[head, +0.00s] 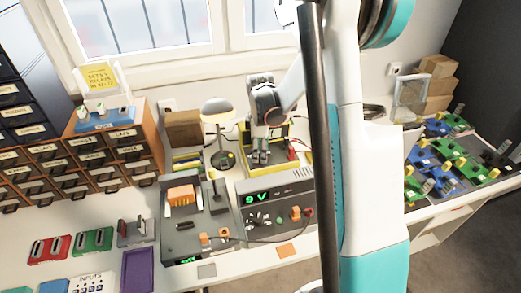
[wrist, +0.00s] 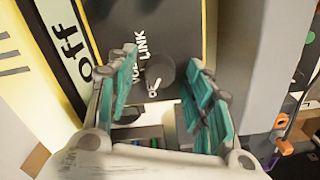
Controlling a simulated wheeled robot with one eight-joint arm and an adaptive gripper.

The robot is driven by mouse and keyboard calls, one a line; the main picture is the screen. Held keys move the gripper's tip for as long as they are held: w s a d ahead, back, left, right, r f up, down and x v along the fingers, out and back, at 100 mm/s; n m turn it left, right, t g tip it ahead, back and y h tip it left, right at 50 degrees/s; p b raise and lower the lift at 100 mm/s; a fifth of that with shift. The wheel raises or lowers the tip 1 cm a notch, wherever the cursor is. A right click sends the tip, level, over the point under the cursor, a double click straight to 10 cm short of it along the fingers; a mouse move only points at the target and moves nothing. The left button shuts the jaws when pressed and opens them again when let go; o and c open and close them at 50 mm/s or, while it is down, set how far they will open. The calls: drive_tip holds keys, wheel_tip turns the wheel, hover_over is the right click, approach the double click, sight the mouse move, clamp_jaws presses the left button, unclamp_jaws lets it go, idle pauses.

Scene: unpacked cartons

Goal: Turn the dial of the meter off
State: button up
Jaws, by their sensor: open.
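The meter, a dark-faced unit in a yellow case (head: 306,158), stands at the back of the bench in the head view, partly behind my arm. In the wrist view its black face (wrist: 178,18) carries white lettering, and a pale display strip (wrist: 70,42) reads "off". The round dark dial (wrist: 160,70) shows between my fingers, with a white mark at its lower left; small lettering beside it is hard to read. My gripper (wrist: 158,90) is open with teal pads, one finger either side of the dial. It also shows over the meter in the head view (head: 259,158); contact cannot be told.
A power supply (head: 262,198) reading "9 V" stands in front, with leads and knobs. A desk lamp (head: 218,112) is close on the left. Drawer units (head: 70,165) fill the far left; green and blue boards (head: 450,150) lie on the right. Cartons (head: 437,82) are stacked behind.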

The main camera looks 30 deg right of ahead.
wheel_tip(320, 180, up, 12)
idle(0.6)
drive_tip(key=s+a+r+m+t, duration=0.3)
drive_tip(key=s+a+r+m, duration=0.1)
drive_tip(key=s+a, duration=0.4)
drive_tip(key=s+a+r+m+t, duration=0.4)
drive_tip(key=s+a+m, duration=0.2)
drive_tip(key=s, duration=0.6)
drive_tip(key=shift+s+a, duration=0.3)
drive_tip(key=shift+a, duration=0.9)
